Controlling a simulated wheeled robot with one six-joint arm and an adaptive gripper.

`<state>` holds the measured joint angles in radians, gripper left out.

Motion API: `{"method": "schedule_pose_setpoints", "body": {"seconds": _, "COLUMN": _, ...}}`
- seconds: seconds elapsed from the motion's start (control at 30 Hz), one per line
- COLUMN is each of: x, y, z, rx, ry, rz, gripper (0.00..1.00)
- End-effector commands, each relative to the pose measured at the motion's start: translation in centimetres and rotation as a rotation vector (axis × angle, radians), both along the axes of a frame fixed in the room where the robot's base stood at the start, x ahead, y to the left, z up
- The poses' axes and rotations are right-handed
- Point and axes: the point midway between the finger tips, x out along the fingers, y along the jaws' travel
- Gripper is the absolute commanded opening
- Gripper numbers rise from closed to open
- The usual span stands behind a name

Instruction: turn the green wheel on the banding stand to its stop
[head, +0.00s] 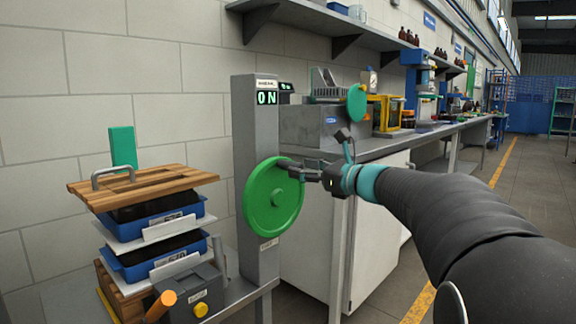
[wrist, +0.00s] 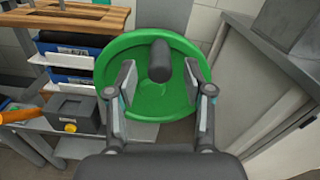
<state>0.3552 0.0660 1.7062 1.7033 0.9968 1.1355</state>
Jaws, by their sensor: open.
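The green wheel (head: 262,212) is mounted on the front of the grey banding stand (head: 254,130). The stand's small display reads "0N" or "ON" in green. In the wrist view the green wheel (wrist: 150,110) fills the middle, with a dark knob (wrist: 159,60) standing out from its upper part. My gripper (head: 298,171) is at the wheel's upper right edge in the head view. In the wrist view my gripper (wrist: 160,85) is open, with one finger on each side below the knob. I cannot tell whether the fingers touch it.
Left of the stand are stacked blue trays (head: 150,238) under a wooden board (head: 140,187). A grey box with a yellow button (head: 200,309) and an orange handle sits below. A workbench (head: 400,147) with a white cabinet (head: 375,225) stands right of the wheel.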

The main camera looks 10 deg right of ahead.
Motion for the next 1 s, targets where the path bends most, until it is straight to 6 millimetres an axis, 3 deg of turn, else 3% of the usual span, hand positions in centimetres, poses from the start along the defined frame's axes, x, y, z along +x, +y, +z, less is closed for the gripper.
{"method": "schedule_pose_setpoints", "body": {"seconds": 0.3, "x": 3.6, "y": 2.7, "z": 0.0, "rx": -0.002, "ry": -0.001, "rz": 0.002, "gripper": 0.52}}
{"method": "schedule_pose_setpoints", "body": {"seconds": 0.73, "x": 4.3, "y": 3.1, "z": 0.0, "rx": -0.002, "ry": -0.001, "rz": -0.001, "gripper": 0.52}}
{"method": "schedule_pose_setpoints", "body": {"seconds": 0.93, "x": 4.3, "y": 3.1, "z": 0.0, "rx": -0.002, "ry": -0.001, "rz": 0.0, "gripper": 0.04}}
{"method": "schedule_pose_setpoints", "body": {"seconds": 1.0, "x": 4.3, "y": 3.1, "z": 0.0, "rx": -0.002, "ry": -0.001, "rz": 0.0, "gripper": 0.0}}
